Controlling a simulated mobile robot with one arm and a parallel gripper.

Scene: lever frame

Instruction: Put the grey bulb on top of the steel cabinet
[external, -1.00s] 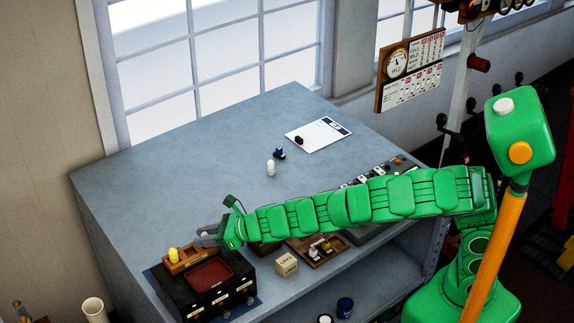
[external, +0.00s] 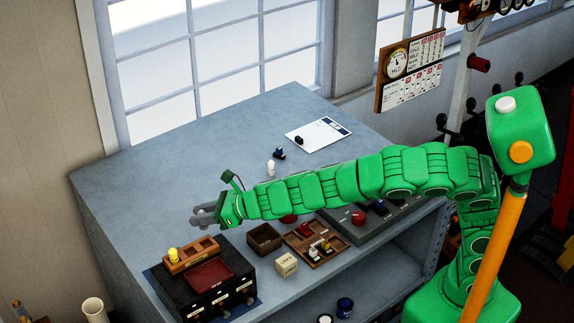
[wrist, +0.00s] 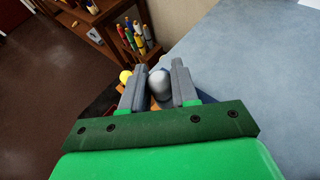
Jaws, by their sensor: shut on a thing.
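My gripper (external: 203,217) is shut on the grey bulb (wrist: 159,84), which sits between the two grey fingers in the wrist view. In the external view the bulb is hard to tell apart from the fingers. The gripper is above and behind the wooden holder (external: 200,249), which holds a yellow bulb (external: 174,255); that yellow bulb also shows at the left finger in the wrist view (wrist: 126,76). The steel cabinet (external: 190,150) is the large blue-grey unit with a broad flat top and an open shelf below.
The holder stands on a black drawer box (external: 205,295) with a red tray top. A dark wooden box (external: 264,238), a cream cube (external: 286,264) and a compartment tray (external: 322,250) line the front. A white bottle (external: 270,168) stands farther back. The left part of the top is clear.

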